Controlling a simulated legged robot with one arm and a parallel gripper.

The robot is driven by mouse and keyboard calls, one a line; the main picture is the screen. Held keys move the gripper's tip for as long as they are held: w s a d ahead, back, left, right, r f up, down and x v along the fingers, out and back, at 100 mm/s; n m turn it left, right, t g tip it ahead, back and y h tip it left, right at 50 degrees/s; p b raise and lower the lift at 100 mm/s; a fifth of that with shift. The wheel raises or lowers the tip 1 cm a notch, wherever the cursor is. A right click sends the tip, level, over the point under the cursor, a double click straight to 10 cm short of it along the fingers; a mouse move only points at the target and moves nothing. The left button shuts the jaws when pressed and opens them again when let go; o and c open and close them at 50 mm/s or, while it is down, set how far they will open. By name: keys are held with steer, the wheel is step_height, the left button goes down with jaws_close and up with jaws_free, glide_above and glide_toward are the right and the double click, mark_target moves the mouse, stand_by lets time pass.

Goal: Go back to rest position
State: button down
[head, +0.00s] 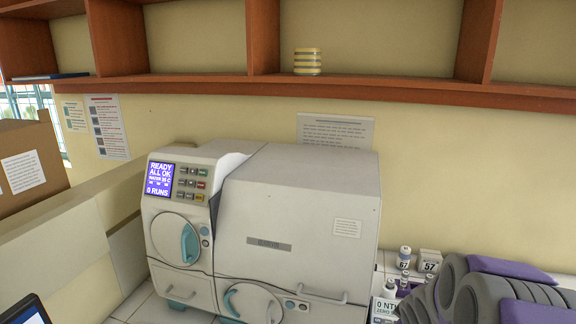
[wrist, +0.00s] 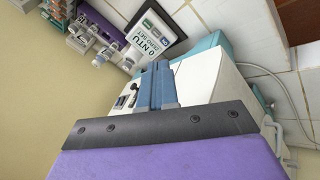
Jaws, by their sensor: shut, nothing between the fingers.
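My gripper (wrist: 158,82) shows in the wrist view with its two blue-grey fingers together and nothing between them. It hangs in front of a white casing (wrist: 210,80) and apart from the labelled items. In the head view my grey and purple arm is folded at the lower right, and my fingertips do not show there. The white incubator (head: 300,205) stands on the counter. Its screen (head: 159,179) reads READY, ALL OK and 0 RUNS. Its round left door (head: 175,240) with a teal handle looks shut.
A wooden shelf (head: 350,84) runs above. A cardboard box (head: 25,165) is at left.

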steer(key=s+a+r+m+g, duration=0.2)
steer(key=s+a, duration=0.3)
steer(key=s, duration=0.7)
steer(key=s+a+r+m+g+y, duration=0.1)
steer(key=s+a+r+m+g, duration=0.2)
steer(key=s, duration=0.9)
steer(key=s+a+r+m+g+y, duration=0.1)
steer(key=s+a+r+m+g, duration=0.1)
steer(key=s+a, duration=0.6)
steer(key=s+r+g, duration=0.1)
steer(key=s, duration=0.3)
steer(key=shift+r+m, duration=0.25)
steer(key=shift+m, duration=0.15)
